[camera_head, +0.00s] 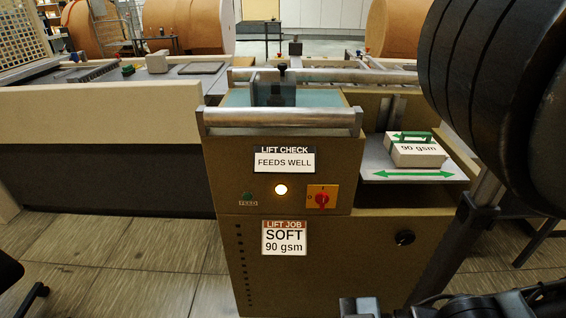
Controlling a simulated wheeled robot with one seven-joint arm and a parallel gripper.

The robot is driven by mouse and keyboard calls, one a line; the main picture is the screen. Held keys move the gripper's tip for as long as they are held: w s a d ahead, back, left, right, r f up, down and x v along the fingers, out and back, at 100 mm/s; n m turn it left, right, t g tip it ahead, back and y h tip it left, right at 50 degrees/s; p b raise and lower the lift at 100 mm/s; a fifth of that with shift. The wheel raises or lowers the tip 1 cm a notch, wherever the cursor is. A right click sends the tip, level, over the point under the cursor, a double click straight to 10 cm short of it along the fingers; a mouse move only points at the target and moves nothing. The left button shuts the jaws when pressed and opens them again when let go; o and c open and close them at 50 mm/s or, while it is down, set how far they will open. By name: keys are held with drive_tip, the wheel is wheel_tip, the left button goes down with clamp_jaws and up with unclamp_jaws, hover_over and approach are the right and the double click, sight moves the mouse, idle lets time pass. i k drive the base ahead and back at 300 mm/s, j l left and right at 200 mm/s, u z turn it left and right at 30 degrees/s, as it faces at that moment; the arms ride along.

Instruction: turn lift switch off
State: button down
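The lift switch (322,199) is a red rotary knob on an orange-yellow plate, on the front of the brown cabinet (230,165). Small marks sit left of and above the knob; I cannot clearly tell which one it points to. A round lamp (281,190) left of it glows warm white. Above is a sign (284,160) reading "LIFT CHECK FEEDS WELL". What looks like part of my gripper (360,308) shows at the bottom edge, below and right of the switch and apart from it. It is cut off, so its opening is hidden.
A green button (247,197) is left of the lamp. A "LIFT JOB SOFT 90 gsm" sign (284,238) hangs below. A black knob (404,238) is lower right. A "90 gsm" stack (416,150) lies on a shelf (380,174). A metal bar (280,118) crosses the cabinet's top front.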

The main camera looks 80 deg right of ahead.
sight(321, 199)
drive_tip(key=k, duration=0.35)
drive_tip(key=k+l+z, duration=0.3)
drive_tip(key=k, duration=0.25)
drive_tip(key=k+l+z, duration=0.3)
drive_tip(key=k, duration=0.25)
drive_tip(key=z, duration=0.75)
